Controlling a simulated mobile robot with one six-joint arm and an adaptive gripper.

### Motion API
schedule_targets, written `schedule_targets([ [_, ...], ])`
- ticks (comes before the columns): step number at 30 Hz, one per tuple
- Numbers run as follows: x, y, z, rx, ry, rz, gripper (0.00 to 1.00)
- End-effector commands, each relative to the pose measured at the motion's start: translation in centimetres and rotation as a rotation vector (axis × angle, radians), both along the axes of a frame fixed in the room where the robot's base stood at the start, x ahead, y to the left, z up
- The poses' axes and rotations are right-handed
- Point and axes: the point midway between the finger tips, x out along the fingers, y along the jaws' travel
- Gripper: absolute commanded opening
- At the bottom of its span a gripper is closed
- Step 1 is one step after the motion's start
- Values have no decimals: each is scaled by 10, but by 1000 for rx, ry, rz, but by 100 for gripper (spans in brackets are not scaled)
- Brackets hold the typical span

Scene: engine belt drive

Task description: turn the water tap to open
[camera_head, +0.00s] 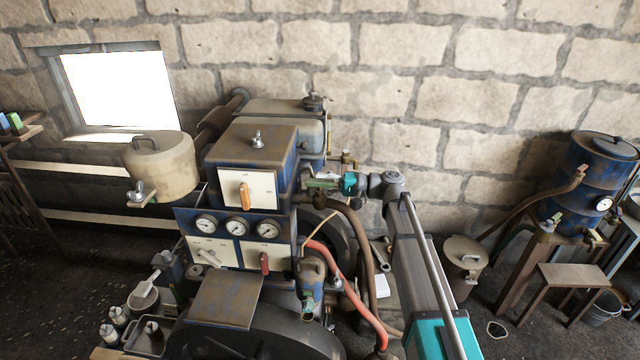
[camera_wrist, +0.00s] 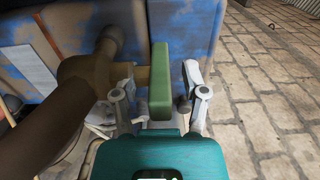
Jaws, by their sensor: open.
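The water tap shows in the wrist view as a brown, brass-like body (camera_wrist: 85,72) with a flat green handle (camera_wrist: 160,90). The handle stands upright between the two grey fingers of my gripper (camera_wrist: 157,82). The fingers are spread, with a gap to the handle on the right side; whether the left finger touches it is hard to tell. In the head view my gripper (camera_head: 322,182) is at the right side of the blue engine, by the tap. The tap is small there and partly hidden by the fingers.
The blue engine (camera_head: 245,150) with gauges and switches stands left of my gripper. A brown hose (camera_head: 357,230) and a red hose (camera_head: 340,268) hang below it. A stone wall (camera_head: 400,90) is behind. A blue barrel (camera_head: 590,165) stands at far right.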

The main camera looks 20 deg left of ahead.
Motion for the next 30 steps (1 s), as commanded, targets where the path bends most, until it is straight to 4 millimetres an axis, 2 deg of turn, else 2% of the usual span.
schedule_targets([
  [5,5,-18,0,0,0,-2,57],
  [21,25,-95,0,-1,0,-1,57],
  [30,28,-110,0,-1,0,0,57],
])
